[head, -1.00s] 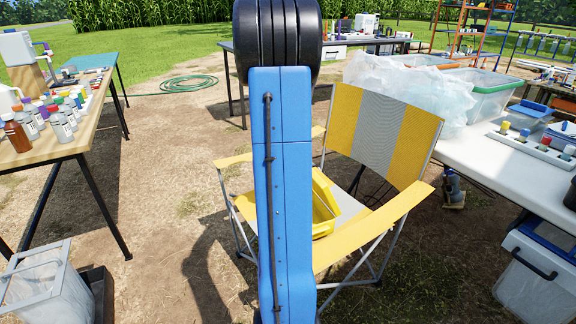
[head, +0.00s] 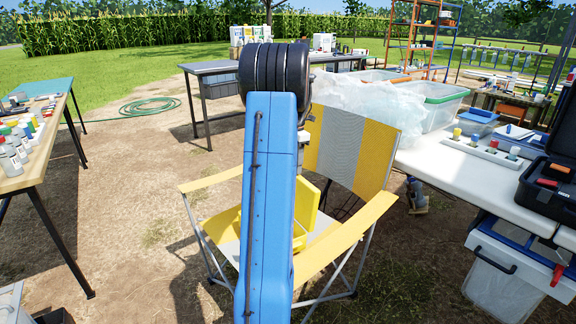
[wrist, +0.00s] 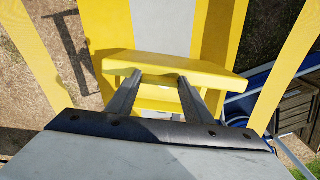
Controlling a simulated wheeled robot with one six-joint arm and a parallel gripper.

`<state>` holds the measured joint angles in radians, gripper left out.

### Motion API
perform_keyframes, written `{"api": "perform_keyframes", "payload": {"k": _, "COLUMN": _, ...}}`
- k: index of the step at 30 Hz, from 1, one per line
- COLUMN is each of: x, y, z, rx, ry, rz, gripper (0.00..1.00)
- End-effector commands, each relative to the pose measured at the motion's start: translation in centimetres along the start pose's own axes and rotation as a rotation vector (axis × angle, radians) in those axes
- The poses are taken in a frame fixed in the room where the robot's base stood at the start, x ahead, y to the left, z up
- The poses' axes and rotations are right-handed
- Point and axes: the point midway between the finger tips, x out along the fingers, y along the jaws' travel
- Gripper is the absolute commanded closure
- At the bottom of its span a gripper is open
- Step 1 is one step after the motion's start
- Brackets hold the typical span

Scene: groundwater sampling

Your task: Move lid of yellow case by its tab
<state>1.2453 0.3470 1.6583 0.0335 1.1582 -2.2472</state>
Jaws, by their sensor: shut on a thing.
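The yellow case (head: 303,238) sits on the seat of a yellow-and-grey folding chair, largely hidden behind my blue arm in the head view. Its yellow lid (head: 309,203) shows as a raised, tilted panel just right of the arm. In the wrist view the lid (wrist: 195,68) spans the picture above the case body. My gripper (wrist: 159,79) is shut on the lid's tab at the near edge, with one finger on each side. The tab itself is mostly hidden between the fingers. In the head view my gripper is hidden behind the arm.
The folding chair's armrests (head: 348,232) flank the case, and its backrest (head: 350,150) rises behind. A white table (head: 450,170) with clear bins and a black toolbox (head: 550,180) stands right. A wooden bottle table (head: 45,155) stands left. Open dirt lies between.

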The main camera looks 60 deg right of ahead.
Motion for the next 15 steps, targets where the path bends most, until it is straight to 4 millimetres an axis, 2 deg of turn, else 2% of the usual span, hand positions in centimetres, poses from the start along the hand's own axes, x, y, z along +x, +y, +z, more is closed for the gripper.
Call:
{"api": "perform_keyframes", "payload": {"k": 6, "x": 0.3, "y": -0.1, "z": 0.76, "rx": 0.001, "ry": 0.0, "rz": -0.003, "gripper": 0.93}}
{"api": "perform_keyframes", "payload": {"k": 15, "x": 0.37, "y": -0.13, "z": 0.81, "rx": 0.001, "ry": 0.0, "rz": -0.004, "gripper": 0.94}}
